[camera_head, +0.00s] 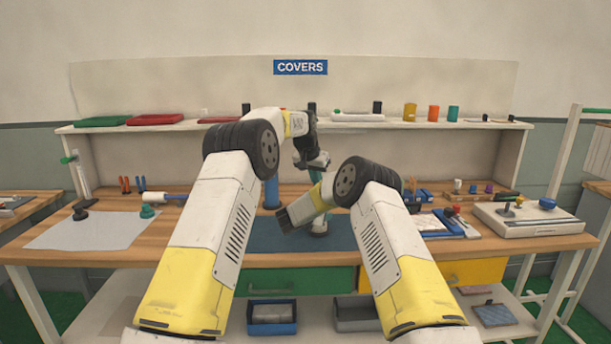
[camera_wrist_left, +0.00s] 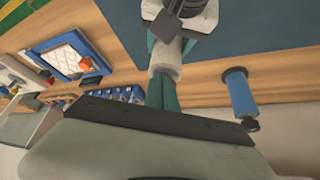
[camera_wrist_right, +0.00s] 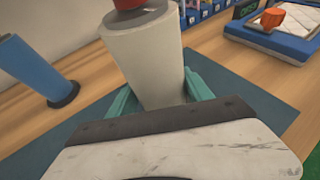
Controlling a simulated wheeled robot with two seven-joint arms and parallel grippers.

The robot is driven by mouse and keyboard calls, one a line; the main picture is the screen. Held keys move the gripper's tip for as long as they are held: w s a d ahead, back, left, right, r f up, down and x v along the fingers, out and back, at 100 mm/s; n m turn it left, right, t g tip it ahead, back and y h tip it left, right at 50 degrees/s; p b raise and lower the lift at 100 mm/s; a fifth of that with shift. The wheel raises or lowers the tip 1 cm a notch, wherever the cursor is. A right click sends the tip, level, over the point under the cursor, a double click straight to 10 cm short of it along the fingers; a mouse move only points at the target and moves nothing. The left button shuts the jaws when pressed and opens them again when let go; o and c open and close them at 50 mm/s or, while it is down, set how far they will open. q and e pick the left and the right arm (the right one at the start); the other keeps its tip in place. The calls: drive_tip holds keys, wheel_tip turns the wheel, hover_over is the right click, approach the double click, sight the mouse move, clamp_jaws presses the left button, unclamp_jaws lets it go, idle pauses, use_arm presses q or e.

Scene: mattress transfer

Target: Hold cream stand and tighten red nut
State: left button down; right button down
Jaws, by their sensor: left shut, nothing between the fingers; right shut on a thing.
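The cream stand (camera_wrist_right: 145,55) is a pale tapered cylinder in the right wrist view. The red nut (camera_wrist_right: 130,4) shows at its top, cut off by the frame edge. My right gripper (camera_wrist_right: 158,98) is shut on the stand, with a teal finger on each side. My left gripper (camera_wrist_left: 164,92) is shut and empty, its teal fingers together. It reaches down over the mat in the head view. In the head view my right wrist hides most of the stand.
A dark blue mat (camera_head: 262,238) lies on the wooden bench. A blue cylinder (camera_wrist_right: 35,68) stands left of the stand. A white-and-blue tray (camera_wrist_right: 250,38) with an orange part (camera_wrist_right: 288,19) is at right. The COVERS shelf (camera_head: 230,124) stands behind. A grey sheet (camera_head: 85,230) lies left.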

use_arm(q)
drive_tip(key=shift+w, duration=0.15)
use_arm(e)
drive_tip(key=shift+r, duration=0.1)
use_arm(q)
drive_tip(key=shift+w+a, duration=0.1)
drive_tip(key=shift+a, duration=0.2)
idle(0.4)
drive_tip(key=shift+w+a, duration=0.1)
drive_tip(key=shift+a, duration=0.2)
drive_tip(key=shift+w+a, duration=0.2)
drive_tip(key=shift+a, duration=0.1)
drive_tip(key=shift+w+a, duration=0.1)
drive_tip(key=shift+w, duration=0.05)
drive_tip(key=shift+a, duration=0.1)
wheel_tip(320, 180, up, 6)
drive_tip(key=shift+s, duration=0.3)
idle(0.7)
drive_tip(key=shift+a, duration=0.1)
